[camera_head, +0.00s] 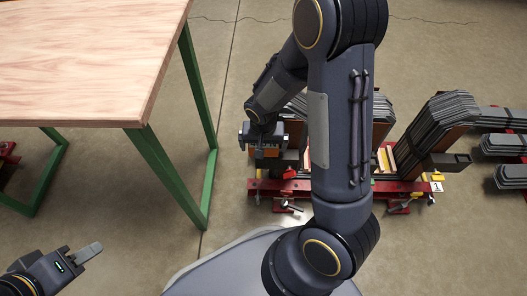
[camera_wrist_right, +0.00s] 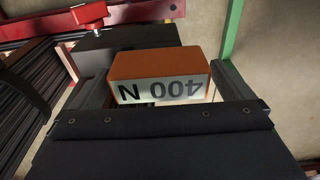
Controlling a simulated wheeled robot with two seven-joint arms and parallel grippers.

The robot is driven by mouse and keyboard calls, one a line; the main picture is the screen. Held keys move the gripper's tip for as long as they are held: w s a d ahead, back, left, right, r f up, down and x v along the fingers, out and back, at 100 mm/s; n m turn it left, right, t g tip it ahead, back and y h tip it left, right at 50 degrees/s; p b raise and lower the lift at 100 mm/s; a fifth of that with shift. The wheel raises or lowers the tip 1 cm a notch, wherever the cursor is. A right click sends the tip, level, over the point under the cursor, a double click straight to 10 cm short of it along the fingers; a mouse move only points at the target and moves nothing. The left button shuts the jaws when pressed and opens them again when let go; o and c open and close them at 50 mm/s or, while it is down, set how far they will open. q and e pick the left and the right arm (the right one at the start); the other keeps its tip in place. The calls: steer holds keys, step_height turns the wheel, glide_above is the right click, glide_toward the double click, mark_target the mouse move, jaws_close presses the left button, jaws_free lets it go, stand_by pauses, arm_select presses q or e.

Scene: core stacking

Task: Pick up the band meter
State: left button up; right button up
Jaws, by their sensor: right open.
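The band meter is an orange box (camera_wrist_right: 160,66) with a pale display that reads "400 N" upside down in the right wrist view. In the head view a small orange part of it (camera_head: 270,152) shows at the gripper. My right gripper (camera_head: 262,142) is open at the left end of the core stack. In the right wrist view the fingers of this gripper (camera_wrist_right: 165,85) stand on either side of the meter. Whether they touch it is unclear. My left gripper (camera_head: 82,256) is at the lower left, far from the meter, and its finger gap cannot be made out.
A wooden table (camera_head: 80,60) with green legs stands at the upper left. Dark laminated core stacks (camera_head: 437,125) stand on a red base (camera_head: 345,187), partly hidden by my right arm. More laminations (camera_head: 503,145) lie at the far right. The floor between table and stack is clear.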

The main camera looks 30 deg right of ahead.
steer(key=shift+f, duration=0.6)
steer(key=shift+c, duration=0.4)
steer(key=shift+r, duration=0.1)
steer(key=c, duration=1)
steer(key=shift+w, duration=0.1)
